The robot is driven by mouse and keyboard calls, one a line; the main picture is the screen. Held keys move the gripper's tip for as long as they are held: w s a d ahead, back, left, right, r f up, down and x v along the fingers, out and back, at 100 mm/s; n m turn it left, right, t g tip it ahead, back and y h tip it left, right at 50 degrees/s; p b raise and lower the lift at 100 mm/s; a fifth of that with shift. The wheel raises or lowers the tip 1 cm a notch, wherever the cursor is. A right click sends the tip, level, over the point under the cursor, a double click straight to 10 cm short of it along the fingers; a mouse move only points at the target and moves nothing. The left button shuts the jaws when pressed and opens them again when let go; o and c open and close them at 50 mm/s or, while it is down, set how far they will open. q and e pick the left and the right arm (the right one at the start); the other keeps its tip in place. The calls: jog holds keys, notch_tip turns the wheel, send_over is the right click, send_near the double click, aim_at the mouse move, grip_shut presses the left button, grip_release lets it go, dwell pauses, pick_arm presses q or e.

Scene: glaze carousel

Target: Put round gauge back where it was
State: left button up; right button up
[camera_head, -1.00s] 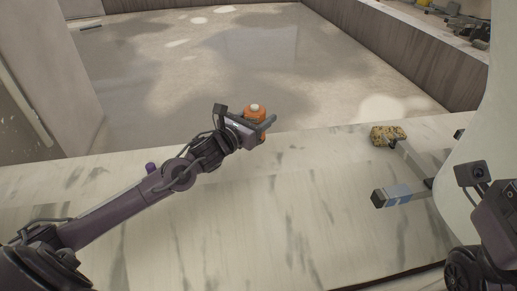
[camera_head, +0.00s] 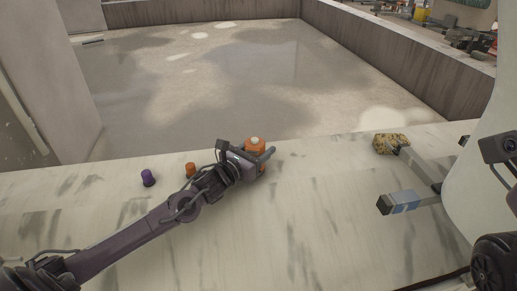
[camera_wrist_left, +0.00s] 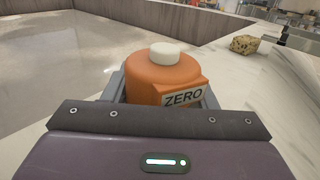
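The round gauge (camera_head: 256,145) is an orange cylinder with a white cap on top. In the left wrist view the round gauge (camera_wrist_left: 162,75) faces me with a plate reading ZERO and looks upright. My left gripper (camera_head: 264,160) has its grey fingers on either side of it and is shut on it. It shows over the pale marble counter near the counter's far edge; its base is hidden, so I cannot tell whether it touches.
A purple knob-like piece (camera_head: 148,178) and a small orange piece (camera_head: 190,170) stand on the counter (camera_head: 330,220) to the left. The middle counter is clear.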

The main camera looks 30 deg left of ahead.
pick_arm(q)
jog(key=o, duration=0.5)
jog(key=shift+c, duration=0.2)
